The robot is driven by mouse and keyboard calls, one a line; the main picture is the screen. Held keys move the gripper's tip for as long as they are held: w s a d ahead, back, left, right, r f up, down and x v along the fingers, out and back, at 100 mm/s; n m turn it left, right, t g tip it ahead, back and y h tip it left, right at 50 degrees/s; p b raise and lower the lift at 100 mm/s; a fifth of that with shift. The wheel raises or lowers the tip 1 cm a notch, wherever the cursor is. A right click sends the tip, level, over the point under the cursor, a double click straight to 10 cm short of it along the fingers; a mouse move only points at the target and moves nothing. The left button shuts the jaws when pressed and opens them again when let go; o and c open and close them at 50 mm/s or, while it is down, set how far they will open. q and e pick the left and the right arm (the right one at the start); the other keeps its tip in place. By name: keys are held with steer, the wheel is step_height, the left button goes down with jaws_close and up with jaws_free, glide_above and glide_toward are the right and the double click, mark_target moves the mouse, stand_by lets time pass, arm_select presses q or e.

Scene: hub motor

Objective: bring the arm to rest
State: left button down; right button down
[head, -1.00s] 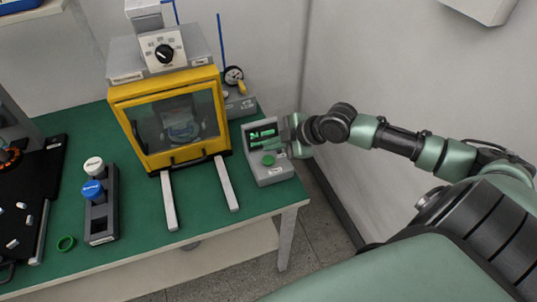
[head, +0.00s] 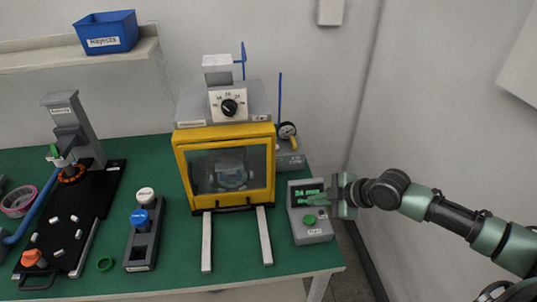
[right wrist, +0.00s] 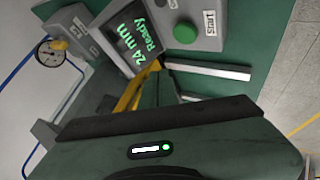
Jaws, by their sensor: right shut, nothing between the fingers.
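My right gripper (head: 330,195) is shut and empty. It is at the right side of the small grey control box (head: 312,232), with its fingers in front of part of the box's face. I cannot tell whether they touch it. The box's display (head: 308,193) shows green text; in the right wrist view the display (right wrist: 137,42) reads "24 mm Ready". The green Start button (head: 309,220) is below it and also shows in the right wrist view (right wrist: 185,33). My right arm reaches in from the right edge. My left gripper is not in view.
A yellow-framed machine (head: 181,165) with a closed window and two pale rails (head: 206,240) stands left of the box. A dial gauge (head: 287,131) is behind. A grey holder (head: 140,249) with white and blue knobs stands further left. The wall is right of the table.

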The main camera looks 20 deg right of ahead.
steer(key=s+a+f+m+g, duration=0.25)
steer(key=s+a+f, duration=0.55)
steer(key=s+a, duration=0.4)
steer(key=s+m+g+h, duration=0.2)
steer(key=s+m+h, duration=0.2)
steer(key=s+m, duration=0.75)
step_height(320, 180, down, 26)
steer(key=s+n+g, duration=0.2)
steer(key=s, duration=0.1)
steer(key=s+d+f, duration=0.2)
steer(key=s+f, duration=1.4)
steer(key=shift+s+d+f+g, duration=0.25)
steer(key=shift+s+f+g, duration=0.05)
steer(key=shift+s+g, duration=0.05)
